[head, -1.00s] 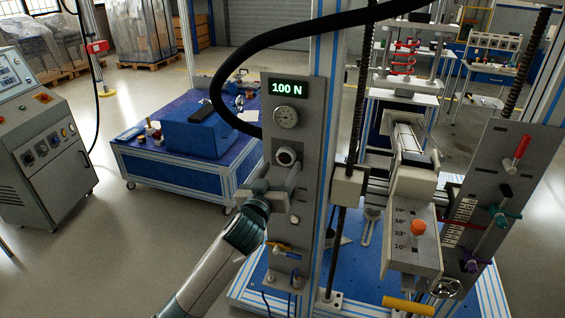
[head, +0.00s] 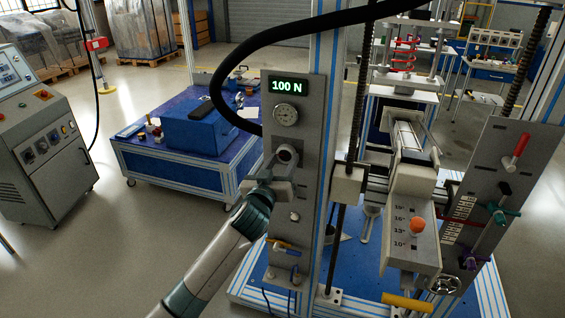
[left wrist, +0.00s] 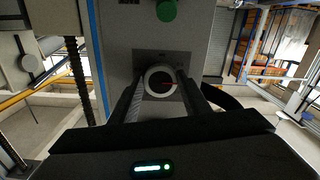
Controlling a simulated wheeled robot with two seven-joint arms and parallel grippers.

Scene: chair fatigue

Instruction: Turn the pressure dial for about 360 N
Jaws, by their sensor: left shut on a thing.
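The pressure dial (head: 286,153) is a round grey knob with a pale ring on the upright grey panel (head: 307,200). In the left wrist view the dial (left wrist: 161,80) shows end-on, with a small red mark inside its ring. My left gripper (head: 284,168) is shut on the dial, with one finger on each side of it; the gripper hides part of the knob in the head view. The green display (head: 288,86) above reads 100 N. My right gripper is not in view.
A round gauge (head: 286,115) sits between display and dial. A blue-and-yellow valve lever (head: 286,248) is lower on the panel. A thick black hose (head: 225,75) loops beside it. The test rig's arm with an orange knob (head: 417,226) stands to the right.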

